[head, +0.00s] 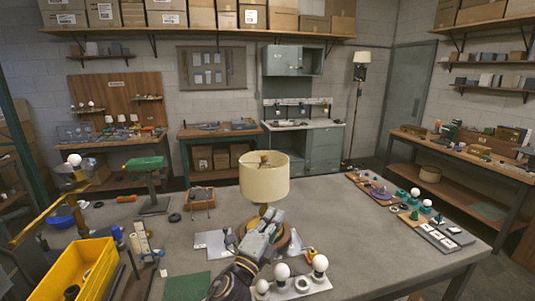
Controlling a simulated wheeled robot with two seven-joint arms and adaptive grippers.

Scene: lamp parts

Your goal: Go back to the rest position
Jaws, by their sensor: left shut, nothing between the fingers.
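A table lamp with a cream shade (264,182) stands upright near the middle of the grey worktable (345,225). Its round wooden base (291,243) shows partly behind my arm. My left gripper (275,217) is shut and empty, in front of the lamp's lower stem and base. I cannot tell whether it touches the lamp. My left arm comes in from the bottom edge. My right gripper is not in view.
White bulbs on a holder (301,286) stand close to the right of my left arm. A yellow bin (83,272) is at the front left. A green-topped stand (147,165) and a small wooden rack (199,198) are behind. Trays of parts (443,235) line the right edge.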

